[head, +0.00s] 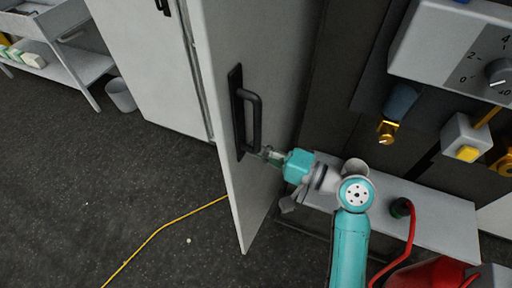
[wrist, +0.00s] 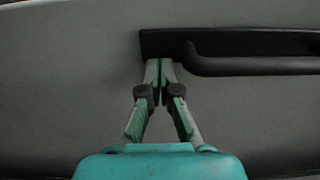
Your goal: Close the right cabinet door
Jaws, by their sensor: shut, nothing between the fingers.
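The right cabinet door (head: 220,70) is a grey-white panel standing open in the head view, its free lower corner toward me. A black bar handle (head: 255,120) on a dark plate is fixed to its face. My gripper (head: 268,154) is at the lower end of this handle, close to the door face. In the wrist view the fingers of my gripper (wrist: 159,66) are together with nothing between them. Their tips are at the end of the handle plate, beside the handle bar (wrist: 250,66). I cannot tell whether they touch the door.
Another closed cabinet door (head: 150,70) is at the left, with a bin (head: 120,95) and a shelf cart (head: 60,60) beyond. A grey bench (head: 440,222) and a control box (head: 440,45) are on the right. A yellow cable (head: 160,232) lies on the floor.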

